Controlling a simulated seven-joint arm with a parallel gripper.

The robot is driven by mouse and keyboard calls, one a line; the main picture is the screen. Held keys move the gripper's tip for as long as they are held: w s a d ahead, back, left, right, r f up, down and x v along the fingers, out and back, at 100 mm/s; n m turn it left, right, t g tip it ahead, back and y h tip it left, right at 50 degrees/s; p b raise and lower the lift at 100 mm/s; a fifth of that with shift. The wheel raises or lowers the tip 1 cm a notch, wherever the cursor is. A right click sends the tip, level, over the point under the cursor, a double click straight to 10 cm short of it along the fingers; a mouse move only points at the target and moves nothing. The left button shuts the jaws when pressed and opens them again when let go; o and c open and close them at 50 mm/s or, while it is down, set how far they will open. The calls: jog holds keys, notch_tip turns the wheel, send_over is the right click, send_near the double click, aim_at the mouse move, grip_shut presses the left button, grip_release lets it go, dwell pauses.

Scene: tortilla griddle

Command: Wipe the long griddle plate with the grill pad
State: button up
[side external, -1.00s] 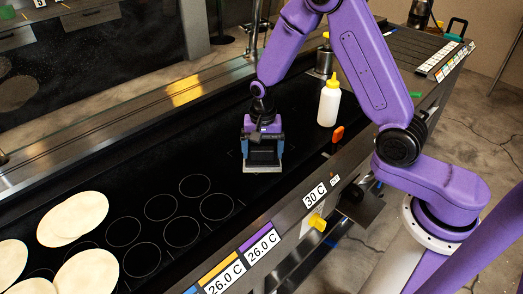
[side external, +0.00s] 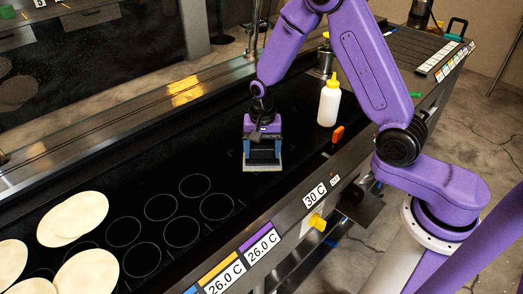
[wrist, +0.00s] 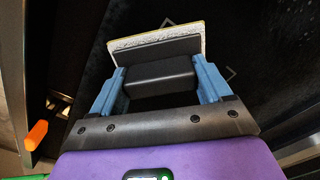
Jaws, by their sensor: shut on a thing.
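My gripper (side external: 263,150) is over the black griddle plate (side external: 215,130), right of the marked circles in the side view. In the wrist view its blue fingers (wrist: 160,88) are shut on the black handle block of the grill pad (wrist: 150,47). The pad has a pale, rough layer with a thin yellow edge. In the side view the pad (side external: 265,168) shows as a thin light strip under the fingers, at or very near the plate surface. I cannot tell for sure whether it touches.
Pale tortillas (side external: 75,215) lie on the plate at the left. A white bottle with a yellow cap (side external: 329,103) stands to the right of my gripper. An orange piece (side external: 337,134) sits at the front edge. A metal rail (side external: 100,130) runs along the back.

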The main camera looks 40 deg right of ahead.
jog(key=shift+r, duration=2.25)
